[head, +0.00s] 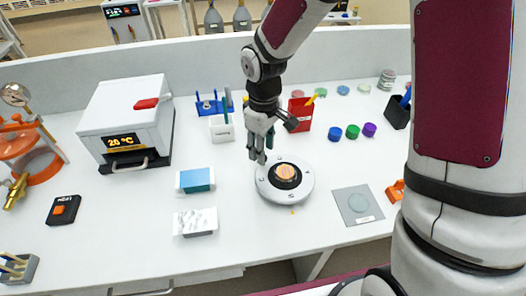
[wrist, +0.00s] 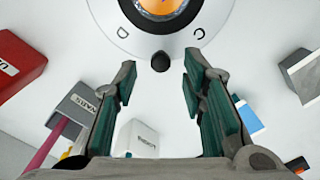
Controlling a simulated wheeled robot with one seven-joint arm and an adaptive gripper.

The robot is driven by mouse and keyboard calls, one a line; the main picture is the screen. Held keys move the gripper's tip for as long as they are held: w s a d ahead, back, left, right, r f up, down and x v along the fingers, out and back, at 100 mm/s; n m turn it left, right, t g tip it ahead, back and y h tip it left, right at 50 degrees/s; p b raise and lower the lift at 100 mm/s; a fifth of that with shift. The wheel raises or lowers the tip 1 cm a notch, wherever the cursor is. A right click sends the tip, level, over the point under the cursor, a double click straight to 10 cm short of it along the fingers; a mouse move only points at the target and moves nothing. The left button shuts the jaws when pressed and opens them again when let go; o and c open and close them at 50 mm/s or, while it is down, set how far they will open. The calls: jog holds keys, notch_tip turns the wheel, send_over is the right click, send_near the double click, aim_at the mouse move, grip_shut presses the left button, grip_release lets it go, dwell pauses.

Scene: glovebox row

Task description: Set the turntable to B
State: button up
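The turntable (head: 265,190) is a round pale disc on the white bench, with a dark hub and an orange-brown round piece (head: 285,171) at its middle. In the wrist view the turntable (wrist: 160,40) is at the top, cut off by the frame. Two letters, D and C as they appear, show on its rim, with a black knob (wrist: 160,62) at the edge between them. A small yellow mark (head: 293,211) lies at its near side. My gripper (head: 258,156) is at the turntable's far-left edge. In the wrist view my gripper (wrist: 159,68) is open, its fingers either side of the knob, apart from it.
A white heater box (head: 125,110) reading 20 °C stands left. Blue-topped (head: 195,180) and white (head: 195,222) boxes lie left of the turntable. A red holder (head: 300,115) and white holder (head: 221,128) stand behind. A grey plate (head: 358,206) lies right.

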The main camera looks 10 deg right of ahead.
notch_tip(320, 180, up, 10)
dwell(0.3)
jog(key=shift+f, duration=0.1)
jog(key=s+d+r+m+t, duration=0.2)
jog(key=s+d+r+m, duration=0.2)
jog(key=s+r, duration=0.3)
jog(key=s+d+r+m+t, duration=0.3)
jog(key=s+d+r+m, duration=0.2)
jog(key=s, duration=0.8)
jog(key=shift+d+r, duration=0.5)
jog(key=shift+r, duration=0.4)
